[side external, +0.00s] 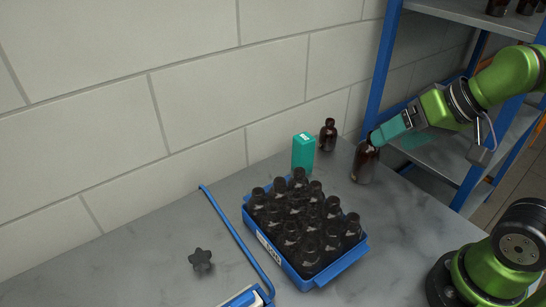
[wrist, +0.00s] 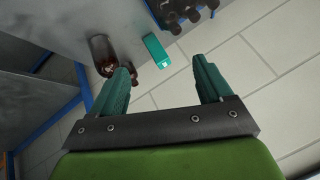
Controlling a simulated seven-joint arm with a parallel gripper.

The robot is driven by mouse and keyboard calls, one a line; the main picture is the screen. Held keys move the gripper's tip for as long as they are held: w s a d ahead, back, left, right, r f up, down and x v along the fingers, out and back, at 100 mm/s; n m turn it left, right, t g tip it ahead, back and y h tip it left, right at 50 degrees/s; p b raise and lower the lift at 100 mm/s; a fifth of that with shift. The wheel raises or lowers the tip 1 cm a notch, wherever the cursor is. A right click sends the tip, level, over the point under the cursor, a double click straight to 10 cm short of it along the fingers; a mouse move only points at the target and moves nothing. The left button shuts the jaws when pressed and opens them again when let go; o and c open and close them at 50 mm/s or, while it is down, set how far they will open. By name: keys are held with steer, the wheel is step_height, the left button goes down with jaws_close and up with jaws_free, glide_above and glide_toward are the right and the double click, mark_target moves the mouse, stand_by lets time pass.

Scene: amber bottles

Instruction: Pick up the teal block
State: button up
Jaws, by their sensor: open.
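The teal block (side external: 303,154) stands upright on the grey table near the wall, behind a blue crate of bottles. It also shows in the wrist view (wrist: 156,50), ahead of the gap between my fingers and apart from them. My gripper (side external: 378,138) has teal fingers and is at the right, above the table, beside a brown bottle (side external: 365,163). In the wrist view my gripper (wrist: 163,80) has its two fingers wide apart with nothing between them.
A blue crate (side external: 318,277) full of dark bottles stands in front of the block. A smaller bottle (side external: 328,134) stands right of the block. A black knob (side external: 200,259) and a blue rod (side external: 236,238) lie left. A blue-framed shelf (side external: 383,70) rises at the right.

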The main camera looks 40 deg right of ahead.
steer(key=n+g+h, duration=0.2)
steer(key=n+g, duration=0.1)
glide_toward(306, 138)
steer(key=x, duration=0.6)
steer(key=shift+s+a+f, duration=0.15)
steer(key=shift+s+a, duration=0.2)
steer(key=shift+s, duration=0.05)
steer(key=x, duration=0.5)
steer(key=shift+w+d+f, duration=0.15)
steer(key=shift+w+d, duration=0.15)
steer(key=shift+w, duration=0.15)
steer(key=c, duration=1.1)
